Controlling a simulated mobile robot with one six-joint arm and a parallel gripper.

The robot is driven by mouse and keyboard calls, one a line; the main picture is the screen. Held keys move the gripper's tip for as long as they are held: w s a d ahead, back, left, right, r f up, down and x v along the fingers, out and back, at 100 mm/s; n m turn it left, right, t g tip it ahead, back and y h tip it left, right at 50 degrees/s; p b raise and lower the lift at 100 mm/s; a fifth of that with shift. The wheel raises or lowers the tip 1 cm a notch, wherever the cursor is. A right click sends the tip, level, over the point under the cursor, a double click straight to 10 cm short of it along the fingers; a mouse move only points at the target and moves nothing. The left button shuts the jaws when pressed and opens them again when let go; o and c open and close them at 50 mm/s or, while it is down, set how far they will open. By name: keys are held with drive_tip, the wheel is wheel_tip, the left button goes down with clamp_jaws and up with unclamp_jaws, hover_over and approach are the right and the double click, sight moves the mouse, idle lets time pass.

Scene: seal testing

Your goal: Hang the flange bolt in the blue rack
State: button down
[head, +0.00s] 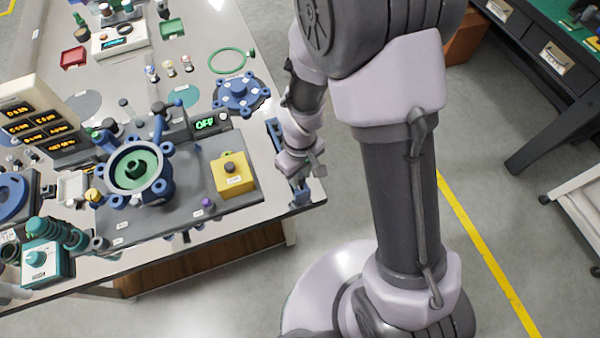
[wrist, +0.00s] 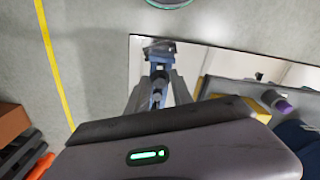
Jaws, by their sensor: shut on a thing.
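The blue rack (head: 299,194) stands at the right end of the workbench, close to its edge. My gripper (head: 303,170) is right at the rack and covers part of it in the head view. In the wrist view the rack (wrist: 158,84) shows between and beyond the two fingers of my gripper (wrist: 157,92). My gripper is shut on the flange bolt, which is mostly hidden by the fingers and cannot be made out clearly. I cannot tell whether the bolt touches the rack.
The workbench (head: 205,57) holds a grey base plate (head: 192,168) with a blue flanged housing (head: 138,170) and a yellow box (head: 233,174) left of the rack. A blue flange cover (head: 239,94) lies behind. Open floor (head: 480,180) lies to the right.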

drive_tip(key=shift+f+b, duration=0.3)
drive_tip(key=shift+f, duration=0.15)
drive_tip(key=shift+f+b, duration=0.35)
drive_tip(key=shift+f, duration=0.05)
drive_tip(key=c, duration=1)
unclamp_jaws()
drive_tip(key=shift+c, duration=0.2)
drive_tip(key=shift+r, duration=0.1)
drive_tip(key=shift+r+p, duration=2.1)
drive_tip(key=shift+r, duration=0.45)
